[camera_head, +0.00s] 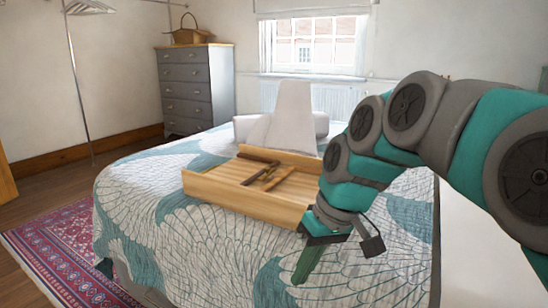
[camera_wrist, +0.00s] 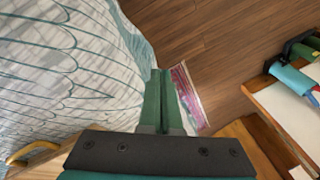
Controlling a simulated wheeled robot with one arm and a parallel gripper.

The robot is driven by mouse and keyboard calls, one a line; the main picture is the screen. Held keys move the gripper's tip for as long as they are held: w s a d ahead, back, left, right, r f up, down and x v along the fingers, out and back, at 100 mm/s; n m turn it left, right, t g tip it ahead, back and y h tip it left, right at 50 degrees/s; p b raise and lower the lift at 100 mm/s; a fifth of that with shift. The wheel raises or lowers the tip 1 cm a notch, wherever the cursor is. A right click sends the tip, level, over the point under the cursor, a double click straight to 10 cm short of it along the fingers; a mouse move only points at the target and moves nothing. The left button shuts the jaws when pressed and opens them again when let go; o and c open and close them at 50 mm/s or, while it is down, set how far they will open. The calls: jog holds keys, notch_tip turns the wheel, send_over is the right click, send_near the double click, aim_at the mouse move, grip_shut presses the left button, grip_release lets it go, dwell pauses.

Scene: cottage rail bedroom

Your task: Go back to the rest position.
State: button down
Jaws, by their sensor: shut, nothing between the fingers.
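My gripper (camera_head: 306,266) hangs from the teal and grey arm at the right of the head view, fingers pointing down over the near part of the bed. Its two green fingers also show in the wrist view (camera_wrist: 161,98), shut together with nothing between them. In the head view the gripper is just in front of the wooden tray's near right corner. I cannot tell whether the fingertips touch the quilt.
The bed (camera_head: 170,235) has a white and teal patterned quilt. On it lies the wooden tray (camera_head: 240,203) with several dark and brown sticks inside. White pillows (camera_head: 288,122) are behind. A grey dresser (camera_head: 187,90) stands at the back. A red rug (camera_head: 62,250) covers floor at left.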

jog(key=s+d+f+m+h, duration=0.1)
jog(key=s+d+f, duration=0.2)
jog(key=s, duration=0.4)
jog(key=s+d+f+m+g+h+p, duration=0.1)
jog(key=s+d+f+m, duration=0.1)
jog(key=s+f, duration=0.4)
jog(key=s+d+f+m+g+h, duration=0.1)
jog(key=s+d+f+m, duration=0.1)
jog(key=s+d+f, duration=0.2)
jog(key=s+d, duration=0.1)
jog(key=s, duration=0.2)
jog(key=shift+s+f+h, duration=0.2)
jog(key=shift+s+h, duration=0.15)
jog(key=shift+h, duration=0.05)
jog(key=c, duration=1.6)
grip_release()
